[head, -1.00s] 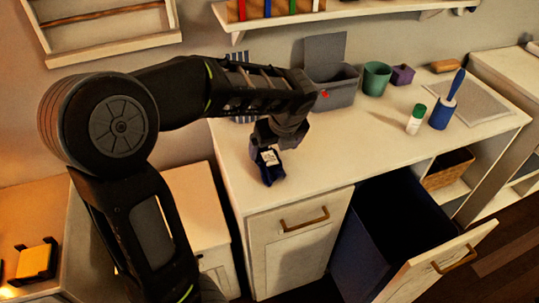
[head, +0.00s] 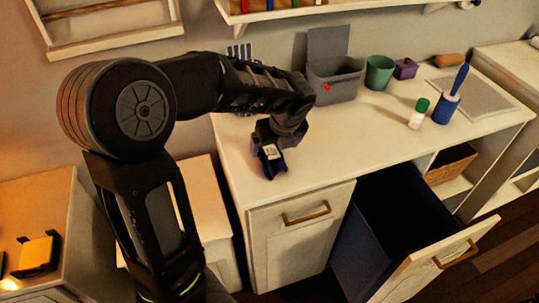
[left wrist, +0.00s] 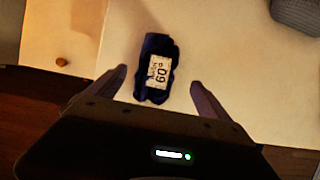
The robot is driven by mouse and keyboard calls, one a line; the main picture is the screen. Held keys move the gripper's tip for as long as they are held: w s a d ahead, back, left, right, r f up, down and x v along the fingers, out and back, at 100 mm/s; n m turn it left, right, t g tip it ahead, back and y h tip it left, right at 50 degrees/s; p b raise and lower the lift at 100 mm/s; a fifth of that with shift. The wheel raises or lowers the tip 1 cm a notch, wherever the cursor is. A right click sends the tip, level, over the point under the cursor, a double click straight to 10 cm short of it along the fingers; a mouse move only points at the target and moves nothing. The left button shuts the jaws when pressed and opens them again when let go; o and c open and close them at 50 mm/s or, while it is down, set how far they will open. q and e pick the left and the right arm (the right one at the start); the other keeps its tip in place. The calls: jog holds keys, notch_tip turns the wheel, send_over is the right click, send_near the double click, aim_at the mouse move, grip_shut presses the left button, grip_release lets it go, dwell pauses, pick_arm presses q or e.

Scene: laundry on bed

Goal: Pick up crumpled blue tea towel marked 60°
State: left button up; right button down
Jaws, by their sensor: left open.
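The crumpled dark blue tea towel (head: 272,161) lies on the white countertop near its front left corner. In the left wrist view the towel (left wrist: 157,68) shows a white label reading 60°. My left gripper (head: 268,150) is right above the towel in the head view and partly hides it. In the left wrist view my left gripper (left wrist: 158,88) is open, with one finger on each side of the towel and gaps between. I cannot tell the exact height of the fingertips above the counter. My right gripper is not in view.
On the white countertop (head: 350,150) stand a grey bin (head: 334,84), a green cup (head: 379,72), a purple box (head: 405,68), a white bottle with green cap (head: 417,115) and a blue lint roller (head: 447,108). Below, a pull-out drawer (head: 432,262) stands open. The counter's middle is clear.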

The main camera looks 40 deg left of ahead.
aim_at(271, 152)
pick_arm(q)
jog(key=x, duration=0.5)
jog(key=shift+s+a, duration=0.1)
jog(key=shift+s, duration=0.05)
jog(key=shift+r, duration=0.1)
jog(key=c, duration=1.5)
